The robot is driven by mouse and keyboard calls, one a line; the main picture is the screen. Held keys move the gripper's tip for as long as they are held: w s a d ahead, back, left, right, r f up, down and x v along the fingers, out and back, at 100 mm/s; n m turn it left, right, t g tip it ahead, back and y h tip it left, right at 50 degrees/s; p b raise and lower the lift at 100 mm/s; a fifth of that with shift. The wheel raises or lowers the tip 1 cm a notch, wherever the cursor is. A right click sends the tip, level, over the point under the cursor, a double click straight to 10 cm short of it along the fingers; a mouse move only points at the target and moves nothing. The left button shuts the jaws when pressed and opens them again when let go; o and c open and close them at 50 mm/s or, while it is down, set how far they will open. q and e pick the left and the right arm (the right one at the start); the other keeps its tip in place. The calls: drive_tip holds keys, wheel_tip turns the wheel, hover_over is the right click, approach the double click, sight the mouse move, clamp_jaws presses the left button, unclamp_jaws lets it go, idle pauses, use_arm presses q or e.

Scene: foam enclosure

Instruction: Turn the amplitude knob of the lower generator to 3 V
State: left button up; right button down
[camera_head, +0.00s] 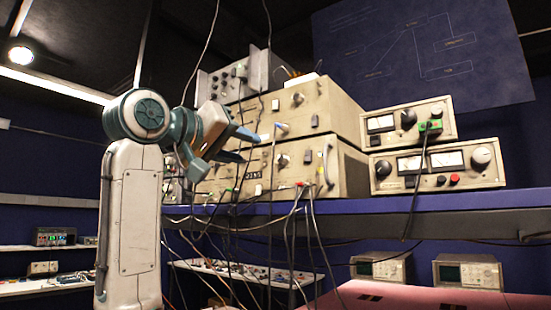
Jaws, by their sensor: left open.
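Two beige instruments with knobs are stacked on the blue shelf. The lower one (345,168) has a pale round knob (283,160) on its front, and the upper one (330,108) has a similar knob (298,98). I cannot read any scale or label, so the knob setting and which knob sets amplitude are unclear. My left gripper (250,147) is open and empty, with its blue-tipped fingers pointing right, in front of the stack and left of the lower knob. It hides part of both fronts. My right gripper is out of view.
Two metered units (410,118) stand on the shelf (450,200) at right. A grey instrument (232,82) sits on top of the stack. Several cables (296,235) hang before the shelf edge. Oscilloscopes (468,271) stand lower right.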

sight(280, 158)
use_arm(q)
drive_tip(key=p+x, duration=0.4)
drive_tip(key=x, duration=0.6)
drive_tip(key=shift+r+p, duration=0.15)
drive_tip(key=shift+p, duration=0.15)
drive_tip(key=shift+w+d, duration=0.2)
drive_tip(key=shift+w, duration=0.2)
drive_tip(key=shift+c, duration=0.2)
clamp_jaws()
